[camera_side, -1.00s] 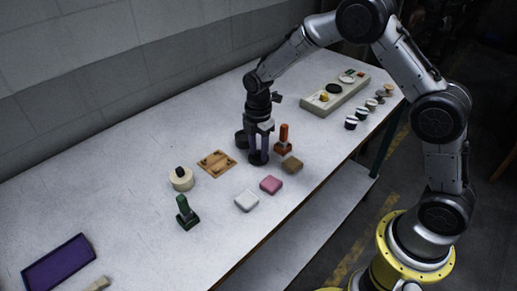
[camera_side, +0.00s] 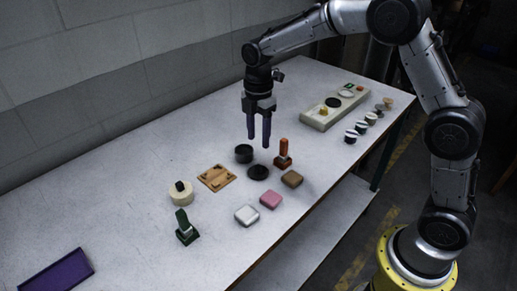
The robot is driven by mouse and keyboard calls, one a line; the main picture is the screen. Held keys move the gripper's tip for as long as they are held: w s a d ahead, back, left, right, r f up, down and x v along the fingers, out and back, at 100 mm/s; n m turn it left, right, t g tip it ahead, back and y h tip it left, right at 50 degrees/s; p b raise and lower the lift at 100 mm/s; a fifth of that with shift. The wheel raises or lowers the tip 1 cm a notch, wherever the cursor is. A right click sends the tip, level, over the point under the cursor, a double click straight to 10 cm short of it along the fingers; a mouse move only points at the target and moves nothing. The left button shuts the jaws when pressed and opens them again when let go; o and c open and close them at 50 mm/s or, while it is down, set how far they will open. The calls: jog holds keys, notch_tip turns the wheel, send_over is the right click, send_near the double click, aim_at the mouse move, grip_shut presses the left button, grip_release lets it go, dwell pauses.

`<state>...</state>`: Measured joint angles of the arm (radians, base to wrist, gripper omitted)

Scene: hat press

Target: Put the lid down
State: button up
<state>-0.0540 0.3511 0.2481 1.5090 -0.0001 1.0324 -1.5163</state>
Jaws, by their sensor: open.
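The lid, a dark round disc (camera_side: 258,172), lies on the white table. A dark round pot (camera_side: 243,153), open at the top, stands just behind and left of it.
An orange-handled stamp (camera_side: 283,154) and a brown block (camera_side: 292,179) stand close right of the lid. A wooden plate (camera_side: 216,178) lies to the left. Pink (camera_side: 270,199) and white (camera_side: 247,215) blocks sit in front. A green stamp (camera_side: 186,228) stands front left.

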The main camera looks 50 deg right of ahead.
jog(key=s+d+r+m+t, duration=0.25)
jog(key=s+r+m, duration=0.55)
jog(key=s+r, duration=0.45)
jog(key=s+f+m+t, duration=0.2)
jog(key=s+m, duration=0.8)
jog(key=s, duration=0.6)
jog(key=shift+s+t, duration=0.3)
jog(key=shift+t, duration=0.25)
